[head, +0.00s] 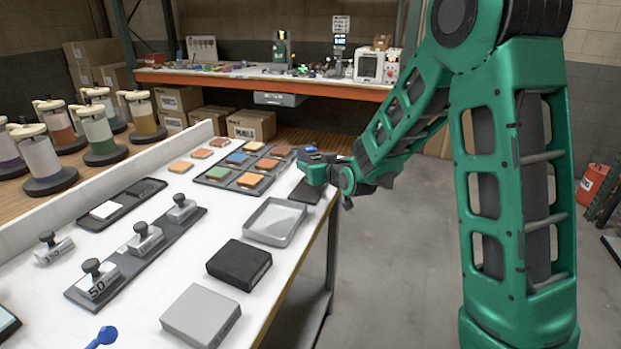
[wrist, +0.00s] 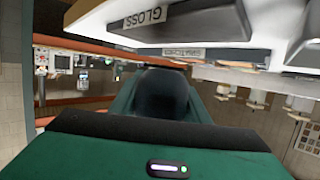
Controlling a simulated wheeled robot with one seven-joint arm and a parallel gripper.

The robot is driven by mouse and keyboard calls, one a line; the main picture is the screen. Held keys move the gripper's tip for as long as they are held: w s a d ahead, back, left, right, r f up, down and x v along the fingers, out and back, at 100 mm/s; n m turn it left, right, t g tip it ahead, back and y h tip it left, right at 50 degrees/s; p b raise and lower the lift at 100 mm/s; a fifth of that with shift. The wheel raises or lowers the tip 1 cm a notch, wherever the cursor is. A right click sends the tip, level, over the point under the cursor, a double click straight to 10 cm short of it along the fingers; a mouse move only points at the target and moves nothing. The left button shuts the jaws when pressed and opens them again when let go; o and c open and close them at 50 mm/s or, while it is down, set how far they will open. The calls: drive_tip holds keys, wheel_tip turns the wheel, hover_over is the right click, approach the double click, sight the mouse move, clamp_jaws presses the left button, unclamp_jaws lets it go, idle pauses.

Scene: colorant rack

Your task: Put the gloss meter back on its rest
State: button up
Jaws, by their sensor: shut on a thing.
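My gripper (head: 318,172) is at the right edge of the white table in the head view, just above it. It is shut on a small dark thing with a blue top, which I take to be the gloss meter (head: 310,152). The gripper partly hides it. A dark flat pad (head: 305,193), apparently the rest, lies on the table edge just below the gripper. The wrist view looks upside down. A dark block (wrist: 207,23) beside a GLOSS label (wrist: 145,18) shows at its top. I cannot make out the fingertips there.
A swatch tray (head: 214,183) lies left of the gripper. An empty grey tray (head: 275,236), a black block (head: 239,264) and a grey block (head: 201,315) stand nearer along the edge. Weights sit on a dark strip (head: 128,262). Open floor lies right of the table.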

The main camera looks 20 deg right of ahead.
drive_tip(key=shift+f, duration=2)
drive_tip(key=o, duration=1.5)
